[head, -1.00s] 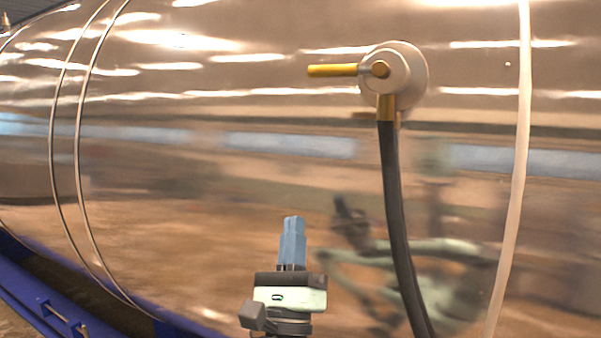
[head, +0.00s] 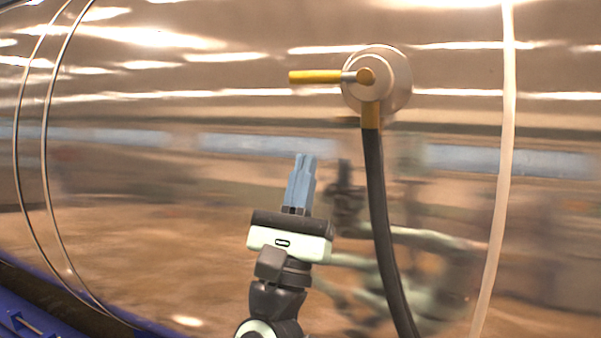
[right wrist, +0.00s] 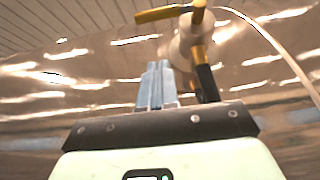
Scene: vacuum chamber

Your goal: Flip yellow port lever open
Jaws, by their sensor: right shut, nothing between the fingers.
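The yellow port lever (head: 314,77) sticks out to the left, about level, from a round pale port (head: 396,80) on the shiny chamber wall. It also shows at the top of the right wrist view (right wrist: 158,14), beside the port (right wrist: 186,45). My right gripper (head: 305,158) has blue fingers, shut with nothing between them. It points up and stands below the lever, apart from it. In the right wrist view its fingers (right wrist: 157,66) are below the lever with a gap. My left gripper is not in view.
A black hose (head: 378,200) hangs from the brass fitting (head: 370,115) under the port, to the right of my right gripper. A pale vertical cable (head: 503,170) runs farther right. The curved chamber wall (head: 150,200) reflects my arm. A blue frame (head: 40,315) lies at the lower left.

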